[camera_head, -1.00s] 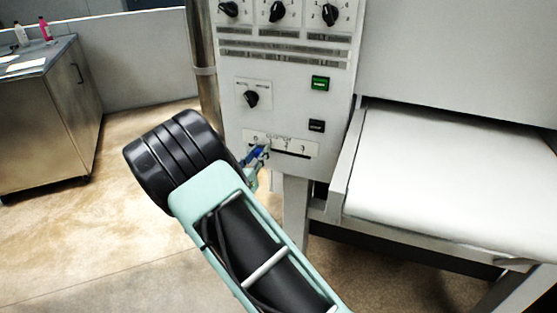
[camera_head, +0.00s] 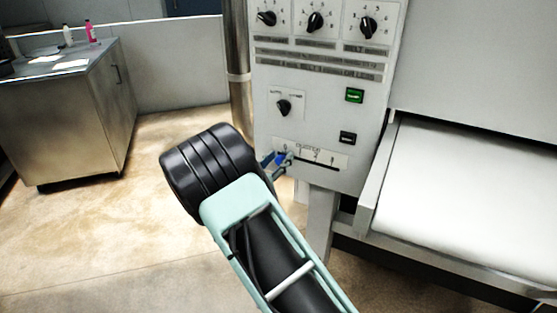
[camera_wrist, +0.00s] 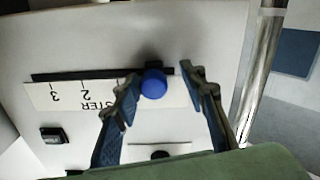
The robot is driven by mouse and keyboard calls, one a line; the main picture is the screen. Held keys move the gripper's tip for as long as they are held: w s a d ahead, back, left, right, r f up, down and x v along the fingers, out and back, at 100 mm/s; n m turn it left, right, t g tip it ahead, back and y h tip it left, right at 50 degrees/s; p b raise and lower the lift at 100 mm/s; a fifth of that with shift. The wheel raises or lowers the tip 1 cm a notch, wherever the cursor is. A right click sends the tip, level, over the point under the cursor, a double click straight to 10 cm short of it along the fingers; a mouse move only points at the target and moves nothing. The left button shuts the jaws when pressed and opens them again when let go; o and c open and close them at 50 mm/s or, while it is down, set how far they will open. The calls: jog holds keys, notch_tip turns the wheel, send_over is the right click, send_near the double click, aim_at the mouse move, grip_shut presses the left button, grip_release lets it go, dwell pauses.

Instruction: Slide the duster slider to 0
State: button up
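The duster slider is a round blue knob (camera_wrist: 153,83) on a slotted white scale. The scale (camera_wrist: 63,94) appears upside down in the wrist view, with 3 at the left and lower numbers to the right. The knob sits toward the low-number end; its exact reading is hidden. My gripper (camera_wrist: 159,77) is open with its fingers on either side of the knob. The left finger is against or very near it; a gap shows on the right. In the head view, my gripper (camera_head: 280,161) and the blue knob (camera_head: 281,158) are at the scale's left end, under the 0.
Above the scale are a selector knob (camera_head: 284,107), a green button (camera_head: 354,95) and a black button (camera_head: 347,138). A conveyor (camera_head: 455,200) extends to the right. A vertical metal post (camera_head: 237,90) stands left of the panel. A steel cabinet (camera_head: 75,120) stands farther left.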

jog(key=v, duration=1.2)
